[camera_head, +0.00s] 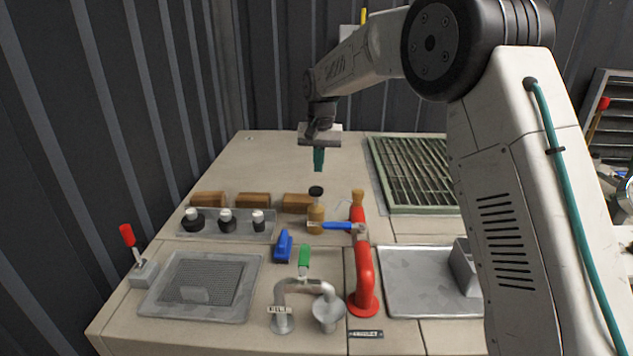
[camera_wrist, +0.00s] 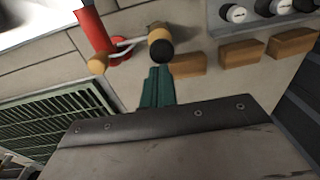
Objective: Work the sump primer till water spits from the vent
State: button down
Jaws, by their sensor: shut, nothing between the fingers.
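My gripper (camera_head: 319,168) has teal fingers that point down, shut together and empty. It hangs above a brass-coloured cylinder (camera_head: 316,214) with a black knob (camera_head: 316,191) on top, apart from it in the head view. In the wrist view, the fingertips (camera_wrist: 157,72) appear close to the black knob (camera_wrist: 161,50). I cannot tell which part is the primer or the vent; no water shows.
A grey U-shaped pipe (camera_head: 304,286) with a green handle (camera_head: 304,257) stands in front, near a blue block (camera_head: 283,245). Black knobs (camera_head: 226,218) and wooden blocks (camera_head: 236,200) are left. A green-framed grate (camera_head: 415,170) lies right. A red-handled lever (camera_head: 127,235) stands far left.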

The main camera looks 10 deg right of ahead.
notch_tip(320, 180, up, 5)
jog(key=shift+s+d+r, duration=0.1)
jog(key=shift+r, duration=0.1)
dwell(1.0)
jog(key=s+d, duration=0.4)
jog(key=s, duration=1.2)
jog(key=s+d+n, duration=0.1)
jog(key=s+d, duration=0.3)
jog(key=s, duration=1.2)
jog(key=s+d+n, duration=0.1)
jog(key=s+d, duration=0.3)
jog(key=s, duration=1.3)
jog(key=shift+d+r+t, duration=0.3)
jog(key=shift+t, duration=0.1)
